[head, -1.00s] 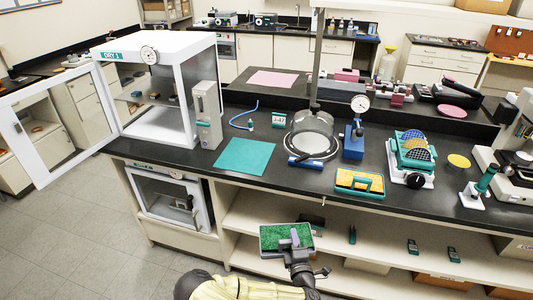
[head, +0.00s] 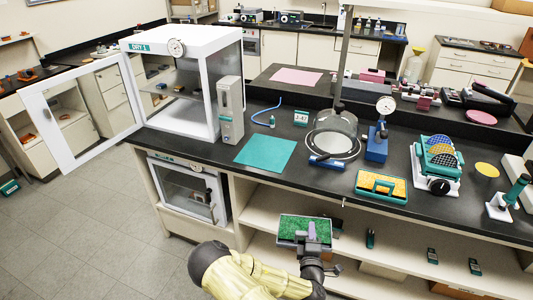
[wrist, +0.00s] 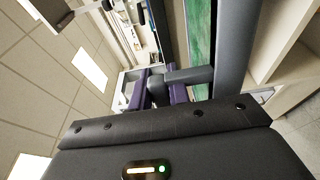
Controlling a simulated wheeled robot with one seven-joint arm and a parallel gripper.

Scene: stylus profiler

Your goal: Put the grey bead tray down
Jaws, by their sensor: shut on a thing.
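The grey bead tray (head: 290,225) has a grey rim and handle and a bed of green beads. In the head view it is held in the air before the bench's lower shelves, below the bench top. My gripper (head: 313,234) is shut on its handle. In the wrist view the purple fingers (wrist: 165,88) close around the grey handle bar, and a strip of green beads (wrist: 201,35) shows beyond. The tray looks about level in the head view. Its underside is hidden.
On the black bench top stand an open dry cabinet (head: 168,103), a teal mat (head: 265,151), a glass dome (head: 338,124) and a teal tray of yellow beads (head: 381,186). The mat is bare. The cabinet's white door (head: 83,112) swings out left over the floor.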

